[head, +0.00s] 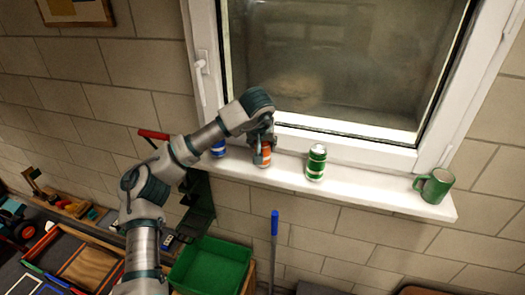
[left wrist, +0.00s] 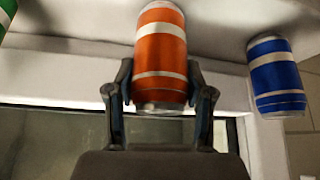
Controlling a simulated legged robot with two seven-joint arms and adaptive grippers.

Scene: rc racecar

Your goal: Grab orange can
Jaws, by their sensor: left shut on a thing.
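The orange can (head: 264,158) with white bands stands on the white windowsill (head: 385,191) in the head view, partly hidden by my left gripper (head: 262,150). In the left wrist view the orange can (left wrist: 161,50) sits between the two fingers of my left gripper (left wrist: 161,98), which press on its sides. The left gripper is shut on it. I cannot tell whether the can still touches the sill. My right gripper is not in view.
A blue can (head: 218,149) is close on the left, partly behind my arm; it also shows in the wrist view (left wrist: 276,76). A green can (head: 316,163) and green mug (head: 434,186) stand to the right. The window (head: 345,60) is behind. A green bin (head: 211,266) is below.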

